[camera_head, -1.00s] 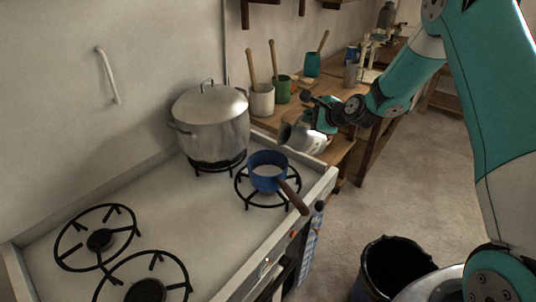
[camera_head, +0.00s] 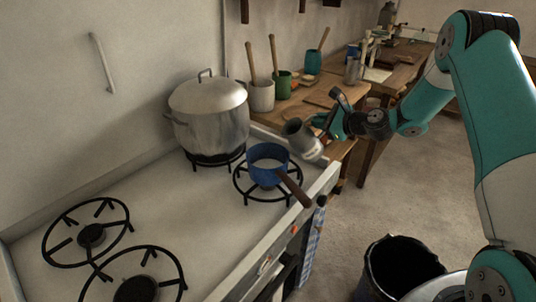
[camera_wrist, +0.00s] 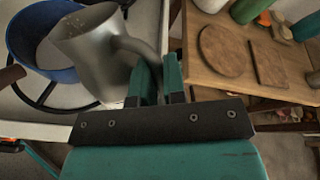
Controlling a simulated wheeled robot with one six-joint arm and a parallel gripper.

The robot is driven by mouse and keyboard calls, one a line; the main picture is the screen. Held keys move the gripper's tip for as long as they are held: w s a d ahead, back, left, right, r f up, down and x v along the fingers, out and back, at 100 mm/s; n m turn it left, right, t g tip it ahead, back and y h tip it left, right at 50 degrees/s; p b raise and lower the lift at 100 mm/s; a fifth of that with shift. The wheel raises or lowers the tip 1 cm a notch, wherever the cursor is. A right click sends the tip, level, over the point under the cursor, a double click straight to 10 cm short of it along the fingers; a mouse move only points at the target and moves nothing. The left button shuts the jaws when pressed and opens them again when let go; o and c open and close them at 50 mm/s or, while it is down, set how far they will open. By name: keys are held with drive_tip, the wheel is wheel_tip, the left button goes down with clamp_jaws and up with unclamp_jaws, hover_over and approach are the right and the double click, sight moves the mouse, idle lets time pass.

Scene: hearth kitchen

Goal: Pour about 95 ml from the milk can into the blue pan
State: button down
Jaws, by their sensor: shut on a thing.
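The milk can (camera_head: 304,143) is a grey metal jug, held tilted with its mouth toward the upper left, just right of the blue pan. In the wrist view the can (camera_wrist: 102,62) has its mouth near the pan's rim. My gripper (camera_head: 330,124) is shut on the can's handle; its fingers (camera_wrist: 160,82) show there in the wrist view. The pan (camera_wrist: 62,73) looks pale inside; I cannot tell the liquid level. No stream is visible.
A large lidded pot (camera_head: 210,120) stands behind the pan to the left. Two front burners (camera_head: 92,236) are empty. Wooden counters (camera_head: 290,108) beyond the stove hold crocks and boards. A black bin (camera_head: 400,270) stands on the floor at the right.

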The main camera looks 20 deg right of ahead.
drive_tip(key=d+f+m+t+y+b, duration=0.2)
drive_tip(key=d+f+m+y+b, duration=0.1)
drive_tip(key=d+f+m+b, duration=0.2)
drive_tip(key=shift+w+d+f+b, duration=0.2)
drive_tip(key=shift+w+d+b, duration=0.05)
drive_tip(key=shift+b, duration=0.25)
idle(0.5)
